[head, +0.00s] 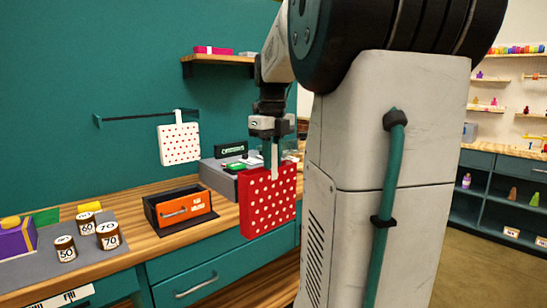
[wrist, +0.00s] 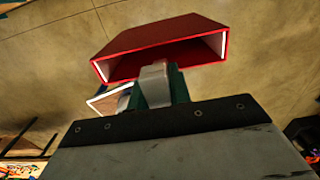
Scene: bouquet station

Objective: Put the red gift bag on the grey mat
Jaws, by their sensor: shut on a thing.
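The red gift bag (head: 268,205) with white dots hangs upright below my gripper (head: 269,148), in front of the counter. My gripper is shut on its pale handle. In the wrist view the bag (wrist: 165,42) shows its open top beyond the fingers (wrist: 158,88), which close on the pale strap. The grey mat (head: 35,268) lies on the wooden counter at the far left of the head view, well apart from the bag.
An orange-fronted drawer box (head: 181,208) stands on the counter between mat and bag. A grey unit (head: 215,178) stands behind the bag. A white dotted bag (head: 179,144) hangs from a wall rail (head: 140,118). A shelf (head: 215,59) is above.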

